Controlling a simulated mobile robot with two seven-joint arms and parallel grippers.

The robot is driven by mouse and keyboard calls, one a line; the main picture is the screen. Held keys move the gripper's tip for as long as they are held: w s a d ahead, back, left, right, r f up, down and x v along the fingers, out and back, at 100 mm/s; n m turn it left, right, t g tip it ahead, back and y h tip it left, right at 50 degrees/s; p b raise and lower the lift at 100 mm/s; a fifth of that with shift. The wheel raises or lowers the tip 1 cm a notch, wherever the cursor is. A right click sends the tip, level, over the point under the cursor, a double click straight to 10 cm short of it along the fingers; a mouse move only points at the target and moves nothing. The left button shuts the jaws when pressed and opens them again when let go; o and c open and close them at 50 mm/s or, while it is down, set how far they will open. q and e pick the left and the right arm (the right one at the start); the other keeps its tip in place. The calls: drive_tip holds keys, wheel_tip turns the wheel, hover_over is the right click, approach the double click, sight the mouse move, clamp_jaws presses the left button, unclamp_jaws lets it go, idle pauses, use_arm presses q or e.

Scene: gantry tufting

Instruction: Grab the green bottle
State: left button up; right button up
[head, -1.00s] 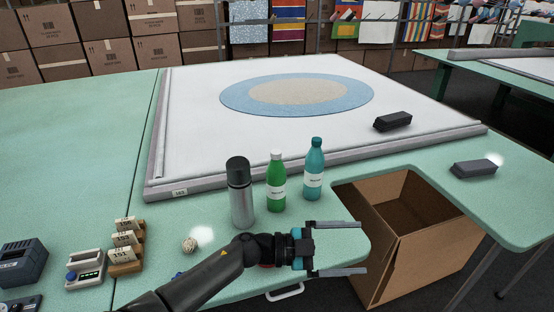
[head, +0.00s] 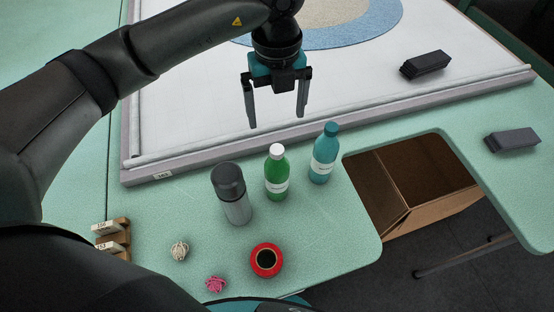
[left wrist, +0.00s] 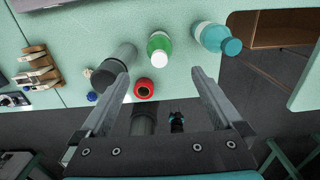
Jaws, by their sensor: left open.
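The green bottle (head: 277,174) has a white cap and a white label and stands upright on the green table. A grey flask (head: 231,194) stands to its left and a teal bottle (head: 324,153) to its right. My left gripper (head: 277,118) is open and empty, pointing down, and in the head view it appears just above the green bottle's cap. In the left wrist view the green bottle (left wrist: 159,47) shows beyond the gap between the open fingers (left wrist: 163,75), apart from them.
A cardboard box (head: 420,185) sits in the table cutout at right. A framed white board (head: 205,115) lies behind the bottles.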

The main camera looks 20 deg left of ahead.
sight(277, 157)
use_arm(q)
drive_tip(key=f, duration=0.9)
drive_tip(key=s+f, duration=0.1)
drive_tip(key=f, duration=0.4)
drive_tip(key=shift+d+f+p, duration=0.15)
drive_tip(key=shift+p, duration=0.2)
clamp_jaws()
idle(0.4)
